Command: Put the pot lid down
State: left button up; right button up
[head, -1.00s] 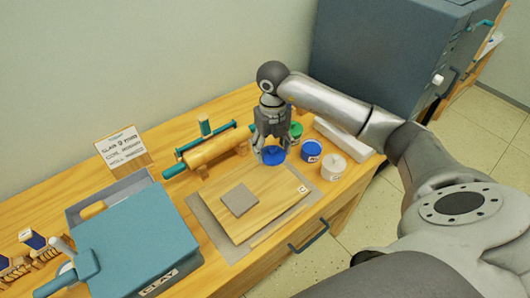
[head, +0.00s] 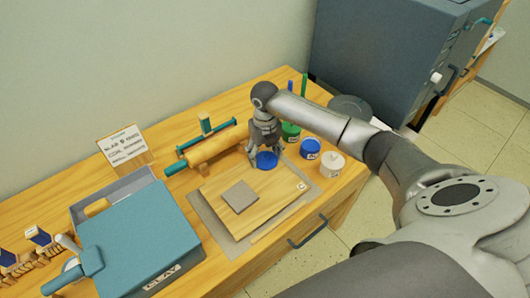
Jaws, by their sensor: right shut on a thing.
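The blue pot lid (head: 266,161) shows as a round blue disc just below the fingers of my right gripper (head: 263,148). My right gripper is shut on the lid, low over the table by the far corner of the wooden board (head: 270,200). I cannot tell whether the lid touches the surface below. Three small pots stand to the right: a green pot (head: 291,131), a blue pot (head: 310,148) and a white pot (head: 331,164). The green one is partly behind my gripper. My left gripper is not in view.
A grey slab (head: 240,197) lies on the board. A rolling pin (head: 217,146) and a sign (head: 123,145) stand behind, left of my gripper. A teal clay box (head: 140,240) fills the left front. A kiln-like grey cabinet (head: 385,50) stands at the back right.

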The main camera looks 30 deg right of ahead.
jog(key=o, duration=0.7)
jog(key=shift+f, duration=0.15)
jog(key=shift+o, duration=0.2)
jog(key=shift+r, duration=0.35)
notch_tip(320, 180, up, 12)
jog(key=b, duration=0.2)
jog(key=shift+f, duration=0.15)
